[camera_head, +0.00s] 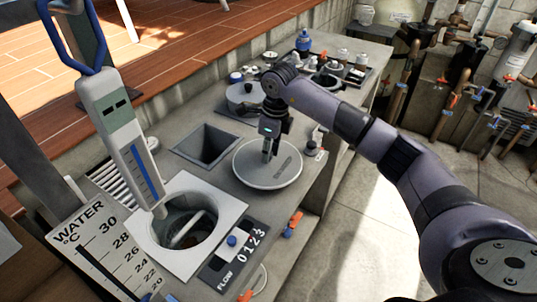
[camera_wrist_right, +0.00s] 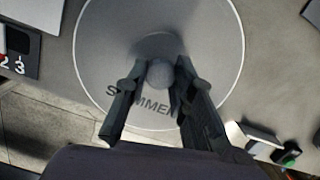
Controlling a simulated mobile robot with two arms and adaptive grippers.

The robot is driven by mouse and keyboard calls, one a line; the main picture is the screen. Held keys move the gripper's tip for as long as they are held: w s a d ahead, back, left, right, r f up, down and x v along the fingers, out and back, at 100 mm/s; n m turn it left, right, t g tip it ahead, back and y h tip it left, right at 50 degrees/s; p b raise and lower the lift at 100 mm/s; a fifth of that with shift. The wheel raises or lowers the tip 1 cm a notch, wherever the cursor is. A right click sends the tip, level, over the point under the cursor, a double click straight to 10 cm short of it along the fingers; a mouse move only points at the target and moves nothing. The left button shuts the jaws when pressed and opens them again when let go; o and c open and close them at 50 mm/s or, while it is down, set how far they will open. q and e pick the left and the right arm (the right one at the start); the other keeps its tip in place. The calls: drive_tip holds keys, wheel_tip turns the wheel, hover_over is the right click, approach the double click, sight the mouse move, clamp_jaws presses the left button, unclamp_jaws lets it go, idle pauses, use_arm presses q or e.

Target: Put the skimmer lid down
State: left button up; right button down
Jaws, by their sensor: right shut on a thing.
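The skimmer lid (camera_head: 250,175) is a round, light grey disc, lying about level at the right part of the stone counter. My right gripper (camera_head: 268,150) is above its middle, pointing down, shut on its small knob. In the right wrist view, the gripper (camera_wrist_right: 158,78) has a finger on either side of the round knob (camera_wrist_right: 160,75), and the lid (camera_wrist_right: 110,45) shows the lettering "SKIMMER", partly hidden by a finger. I cannot tell whether the lid's underside touches the counter. My left gripper is not in view.
Left of the lid is a square dark hole (camera_head: 206,146). Nearer is an open round well in a white square frame (camera_head: 236,188), with a bar across inside. A flow panel (camera_head: 218,262), water temperature board (camera_head: 95,235), grey pot (camera_head: 245,98) and hanging thermometer (camera_head: 125,135) surround it.

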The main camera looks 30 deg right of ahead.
wheel_tip(320, 180, down, 2)
drive_tip(key=shift+f, duration=0.1)
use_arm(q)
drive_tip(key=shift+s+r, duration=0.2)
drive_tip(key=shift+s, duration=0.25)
use_arm(e)
drive_tip(key=shift+f, duration=0.15)
drive_tip(key=c, duration=1.3)
unclamp_jaws()
drive_tip(key=shift+c, duration=0.2)
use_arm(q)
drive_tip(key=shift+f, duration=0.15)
